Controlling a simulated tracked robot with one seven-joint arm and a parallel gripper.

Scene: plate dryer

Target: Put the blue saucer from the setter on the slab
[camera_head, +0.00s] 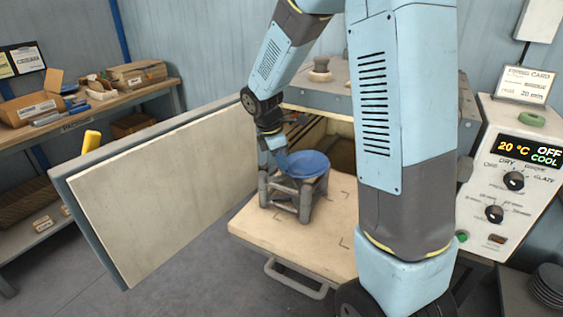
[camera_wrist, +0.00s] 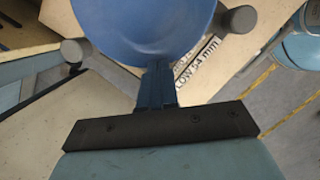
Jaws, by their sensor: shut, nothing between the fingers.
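The blue saucer (camera_head: 308,163) rests on top of the grey setter (camera_head: 304,207), a stand with thick round legs. The setter stands on the cream slab (camera_head: 255,226), towards its left part. In the wrist view the saucer (camera_wrist: 146,25) fills the top middle, with grey setter posts (camera_wrist: 75,50) on both sides. My gripper (camera_head: 283,162) is at the saucer's left edge. Its fingers (camera_wrist: 158,68) are shut and their tips meet the saucer's rim in the picture; I cannot tell whether they touch it.
The open dryer door (camera_head: 150,190) stands left of the slab. Corner marks show on the clear slab area right of the setter. A handle (camera_head: 296,280) juts from the slab's front. A control panel (camera_head: 505,180) stands right, shelves (camera_head: 90,112) left.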

